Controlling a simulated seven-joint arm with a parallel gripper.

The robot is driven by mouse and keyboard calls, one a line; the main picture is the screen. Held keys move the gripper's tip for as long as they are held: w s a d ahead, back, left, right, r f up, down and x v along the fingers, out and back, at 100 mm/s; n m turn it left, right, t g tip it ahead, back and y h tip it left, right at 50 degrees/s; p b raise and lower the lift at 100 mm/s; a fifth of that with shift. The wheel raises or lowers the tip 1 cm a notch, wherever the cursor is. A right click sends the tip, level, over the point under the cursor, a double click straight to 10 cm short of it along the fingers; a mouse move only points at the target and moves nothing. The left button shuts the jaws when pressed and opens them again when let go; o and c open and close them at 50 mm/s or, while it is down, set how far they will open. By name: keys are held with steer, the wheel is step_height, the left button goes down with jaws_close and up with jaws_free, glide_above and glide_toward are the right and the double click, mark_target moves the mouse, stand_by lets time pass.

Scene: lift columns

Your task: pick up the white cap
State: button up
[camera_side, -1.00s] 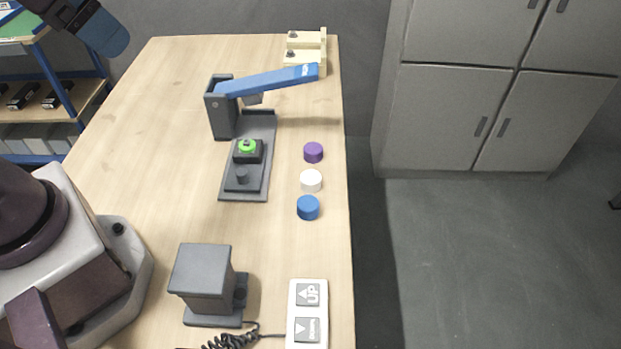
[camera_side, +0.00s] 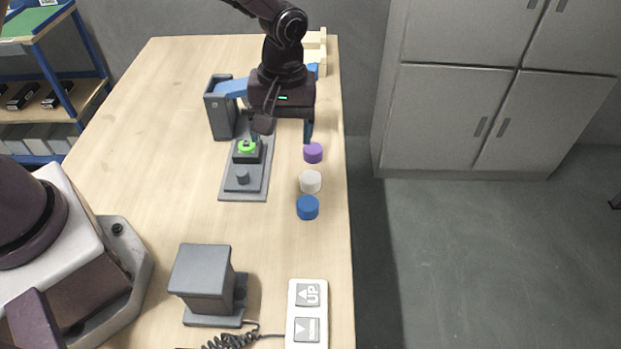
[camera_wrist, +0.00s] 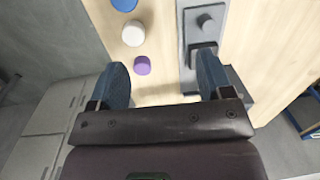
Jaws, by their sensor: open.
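The white cap (camera_side: 310,181) stands on the table between the purple cap (camera_side: 313,153) and the blue cap (camera_side: 308,207), near the table's right edge. In the wrist view the white cap (camera_wrist: 133,33) lies ahead of the fingers, left of the middle, with the purple cap (camera_wrist: 142,65) closer and the blue cap (camera_wrist: 124,4) cut by the top edge. My gripper (camera_side: 285,135) is open and empty, above the table on the far side of the caps. Its two blue fingers are spread wide in the wrist view (camera_wrist: 163,78).
A grey fixture (camera_side: 223,110) with a blue lever and a green-topped part stands left of the caps, partly behind my gripper. A grey block (camera_side: 202,275) and an UP/DOWN control box (camera_side: 307,312) are nearer the camera. The table between caps and control box is clear.

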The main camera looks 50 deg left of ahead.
mark_target(311, 177)
steer(key=w+f+n, duration=0.1)
steer(key=f+n, duration=0.1)
steer(key=f, duration=0.1)
steer(key=w+d+f+n, duration=0.1)
steer(key=w+f+n, duration=0.1)
steer(key=f+n, duration=0.1)
steer(key=w+f+n+t, duration=0.1)
steer(key=f+n, duration=0.1)
steer(key=f, duration=0.1)
steer(key=shift+w+d+f+n, duration=0.15)
steer(key=shift+w+f+n, duration=0.05)
steer(key=shift+f+n, duration=0.1)
steer(key=f, duration=0.5)
steer(key=shift+w, duration=0.4)
steer(key=c, duration=1)
